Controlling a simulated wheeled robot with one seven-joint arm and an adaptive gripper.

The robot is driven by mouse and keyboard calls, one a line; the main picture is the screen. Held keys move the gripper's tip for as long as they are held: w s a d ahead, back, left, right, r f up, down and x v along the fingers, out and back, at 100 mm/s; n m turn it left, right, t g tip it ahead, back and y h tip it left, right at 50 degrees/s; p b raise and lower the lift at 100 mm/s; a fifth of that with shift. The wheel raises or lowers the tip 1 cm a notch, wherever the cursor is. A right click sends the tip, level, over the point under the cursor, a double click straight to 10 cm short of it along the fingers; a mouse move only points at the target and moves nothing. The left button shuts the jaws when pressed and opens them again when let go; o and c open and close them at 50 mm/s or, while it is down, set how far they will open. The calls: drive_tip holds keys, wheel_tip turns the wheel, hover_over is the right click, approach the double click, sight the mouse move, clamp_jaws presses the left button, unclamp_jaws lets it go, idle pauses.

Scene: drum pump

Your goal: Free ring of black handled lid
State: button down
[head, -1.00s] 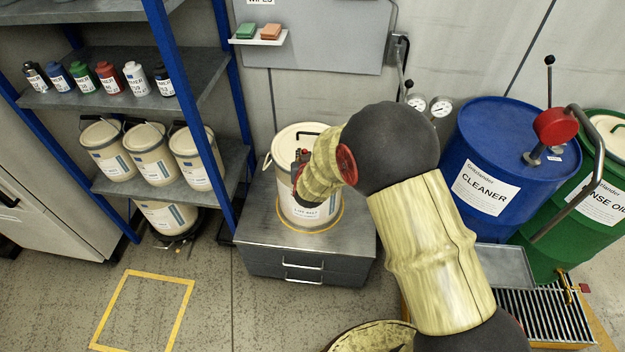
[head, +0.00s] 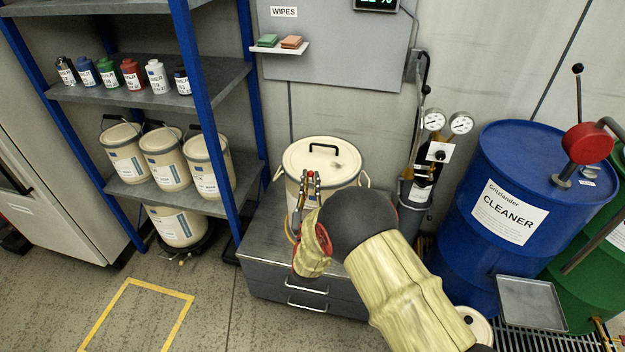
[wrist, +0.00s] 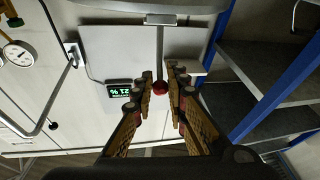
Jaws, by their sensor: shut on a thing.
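A cream drum (head: 296,196) with a white lid (head: 345,160) and a black handle (head: 324,147) stands on the grey cabinet. The closure ring (head: 287,170) runs around the lid's rim. My gripper (head: 311,178) is at the drum's front left, just below the rim. In the wrist view, my gripper (wrist: 166,80) has its fingers around the red end (wrist: 160,88) of a grey lever (wrist: 160,48). The lever sticks out straight from the ring's side. My fingers and wrist hide part of the drum's front.
The grey cabinet (head: 262,240) carries the drum. A blue-post shelf (head: 198,80) with buckets and bottles is at left. A hose with gauges (head: 433,120) and a blue drum (head: 505,215) stand at right. Open floor (head: 230,310) lies at front left.

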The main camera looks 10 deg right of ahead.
drive_tip(key=shift+s+f+t, duration=0.1)
drive_tip(key=shift+s+t, duration=0.05)
drive_tip(key=shift+t, duration=0.25)
drive_tip(key=c, duration=1.9)
unclamp_jaws()
drive_tip(key=shift+a, duration=0.1)
drive_tip(key=v, duration=1.2)
